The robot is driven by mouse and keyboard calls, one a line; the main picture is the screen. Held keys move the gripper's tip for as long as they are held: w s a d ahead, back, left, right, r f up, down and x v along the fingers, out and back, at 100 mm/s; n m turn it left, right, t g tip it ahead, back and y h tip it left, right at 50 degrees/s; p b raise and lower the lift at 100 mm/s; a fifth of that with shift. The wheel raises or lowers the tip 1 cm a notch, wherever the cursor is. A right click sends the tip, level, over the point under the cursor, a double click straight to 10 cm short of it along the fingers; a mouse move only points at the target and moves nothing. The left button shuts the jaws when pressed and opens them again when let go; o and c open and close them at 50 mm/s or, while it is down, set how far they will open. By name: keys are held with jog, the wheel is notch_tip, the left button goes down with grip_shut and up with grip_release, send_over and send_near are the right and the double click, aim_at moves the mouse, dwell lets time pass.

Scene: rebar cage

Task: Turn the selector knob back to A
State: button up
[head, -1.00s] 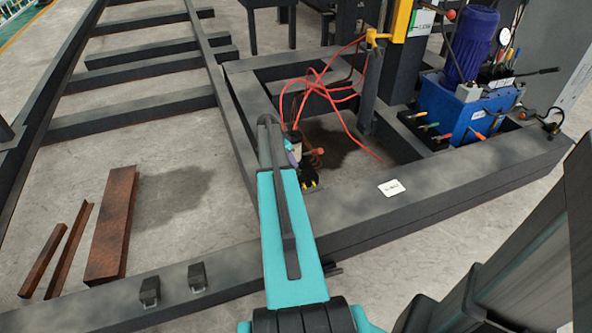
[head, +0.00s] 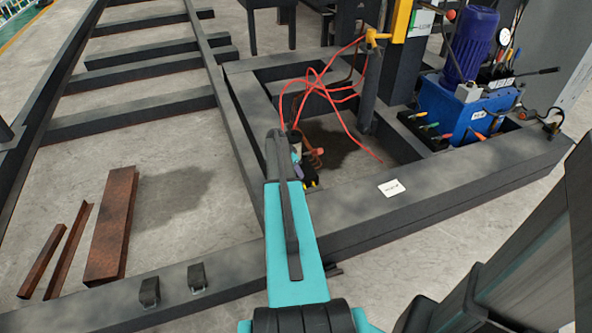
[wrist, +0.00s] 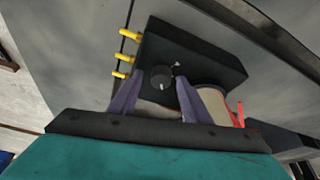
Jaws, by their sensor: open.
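The selector knob (wrist: 161,77) is a small round dark knob on the face of a black box (wrist: 200,55) in the wrist view. A small pale mark shows at its upper right; I cannot read any letters. My gripper (wrist: 159,84) is open, with one grey-purple finger on each side of the knob. I cannot tell whether either finger touches it. In the head view the black box (head: 308,182) is mostly hidden behind my teal arm, and the knob is not visible there.
Yellow fittings (wrist: 122,57) stick out from the box's left side. Red hoses (head: 330,88) loop above the dark steel frame (head: 400,195). A blue pump unit (head: 465,105) stands at the right. Rusty steel pieces (head: 110,225) lie on the floor at left.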

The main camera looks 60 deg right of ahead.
jog(key=shift+c, duration=0.5)
jog(key=c, duration=0.9)
jog(key=shift+d, duration=0.1)
jog(key=shift+s+n, duration=0.15)
jog(key=shift+n, duration=0.25)
jog(key=shift+c, duration=0.2)
jog(key=shift+a+n+t, duration=0.2)
jog(key=shift+n+t, duration=0.1)
jog(key=shift+n, duration=0.3)
jog(key=n+t, duration=0.1)
jog(key=n, duration=0.2)
jog(key=shift+s, duration=0.2)
jog(key=shift+s+d+n+t+y+p, duration=0.1)
jog(key=shift+n+t, duration=0.35)
jog(key=shift+n, duration=0.65)
jog(key=shift+s+a+n+t+y+p, duration=0.15)
jog(key=shift+n+t, duration=0.25)
jog(key=shift+n, duration=0.7)
jog(key=shift+w+d+n+t+y+p, duration=0.15)
jog(key=shift+n+t, duration=0.3)
jog(key=shift+n, duration=0.65)
jog(key=shift+s, duration=0.1)
